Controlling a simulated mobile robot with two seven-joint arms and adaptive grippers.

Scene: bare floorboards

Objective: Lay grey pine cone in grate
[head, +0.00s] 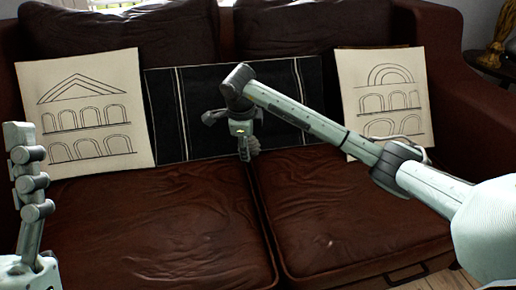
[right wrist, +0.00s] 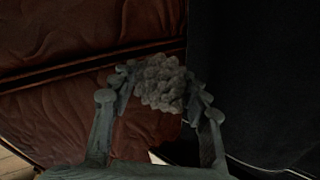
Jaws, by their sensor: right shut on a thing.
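The grey pine cone (right wrist: 160,84) is between the fingers of my right gripper (right wrist: 160,92) in the right wrist view. The gripper is shut on it. In the head view my right gripper (head: 244,150) points down in front of the sofa's back, over the seam between the two seat cushions. Only a little of the grey pine cone (head: 253,145) shows there. At the left edge, a jointed finger of my left gripper (head: 28,180) stands upright. The rest of that gripper is out of frame, so its opening cannot be judged. No grate is in view.
A brown leather sofa (head: 150,225) fills the view. Two cream cushions with drawn arches stand at left (head: 85,115) and right (head: 383,100), with a black striped cushion (head: 160,120) between them. The seats are bare. A side table (head: 490,65) stands at the upper right.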

